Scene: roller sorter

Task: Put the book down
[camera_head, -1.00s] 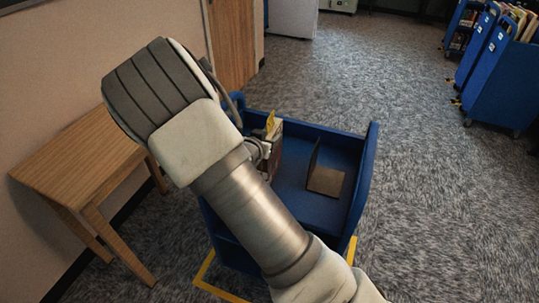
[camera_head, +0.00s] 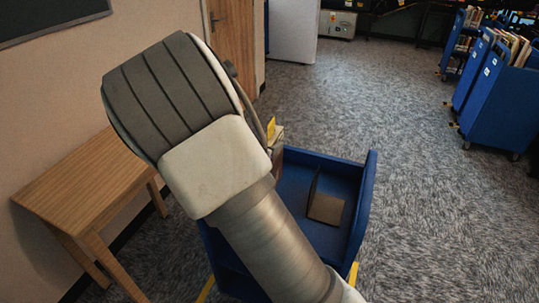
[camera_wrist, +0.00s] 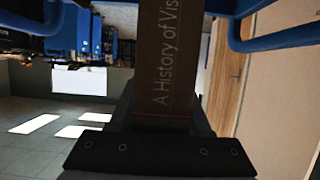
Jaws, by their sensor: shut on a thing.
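A book with a dark brown spine (camera_wrist: 174,62) reading "A History of Vis…" fills the middle of the wrist view. My gripper (camera_wrist: 162,118) is shut on it. In the head view only a pale edge of the book (camera_head: 278,156) shows, with a yellow piece at its top, beside my arm over the left side of a blue cart (camera_head: 368,190). My arm hides the gripper there. Whether the book touches the cart's shelf is hidden.
Inside the cart stand a thin upright divider and a brown flat plate (camera_head: 326,208), with free shelf around them. A wooden table (camera_head: 85,185) stands at the left wall. More blue book carts (camera_head: 492,105) stand at the right. Carpet between is clear.

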